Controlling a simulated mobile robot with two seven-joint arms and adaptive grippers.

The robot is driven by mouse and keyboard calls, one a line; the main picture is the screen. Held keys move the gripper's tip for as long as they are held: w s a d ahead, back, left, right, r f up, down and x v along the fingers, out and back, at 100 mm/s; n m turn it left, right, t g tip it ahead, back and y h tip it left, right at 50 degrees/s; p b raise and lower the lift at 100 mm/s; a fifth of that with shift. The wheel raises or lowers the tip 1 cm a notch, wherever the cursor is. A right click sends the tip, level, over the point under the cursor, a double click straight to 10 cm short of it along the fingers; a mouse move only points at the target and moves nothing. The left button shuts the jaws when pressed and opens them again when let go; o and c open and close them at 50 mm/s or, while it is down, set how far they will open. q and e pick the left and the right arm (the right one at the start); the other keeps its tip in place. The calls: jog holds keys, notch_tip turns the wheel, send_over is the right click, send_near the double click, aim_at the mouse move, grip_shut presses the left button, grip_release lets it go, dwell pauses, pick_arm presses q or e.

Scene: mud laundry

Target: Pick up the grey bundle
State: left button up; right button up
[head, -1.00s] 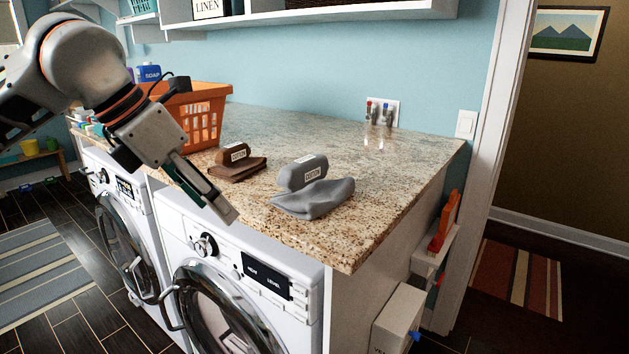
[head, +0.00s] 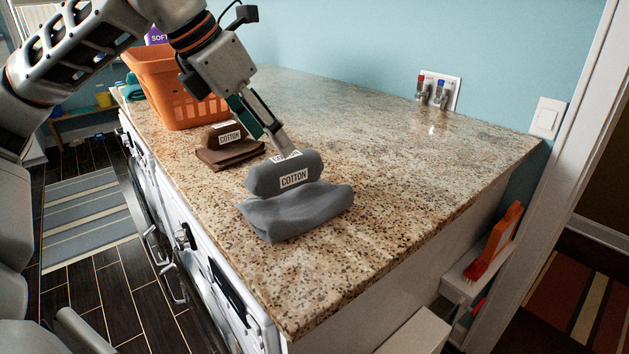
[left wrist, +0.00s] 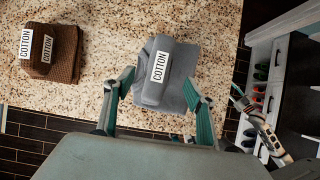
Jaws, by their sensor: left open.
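The grey bundle (head: 286,176) is a rolled grey piece with a white COTTON label, resting on a folded grey cloth (head: 300,212) near the front edge of the granite counter. My left gripper (head: 278,148) is just behind the bundle in the head view, its fingertips partly hidden by it. In the left wrist view, the open left gripper (left wrist: 158,102) has one finger on each side of the grey bundle (left wrist: 168,75), with nothing clamped. Whether the fingers touch the cloth I cannot tell. My right gripper is not in view.
A brown bundle (head: 222,135) on a brown folded cloth (head: 230,154) lies left of the grey one. An orange basket (head: 168,90) stands behind it. Wall taps (head: 432,92) are at the back. The counter (head: 400,150) to the right is clear.

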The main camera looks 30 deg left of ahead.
aim_at(281, 158)
pick_arm(q)
jog(key=shift+x, duration=3.8)
jog(key=shift+f, duration=0.3)
grip_shut()
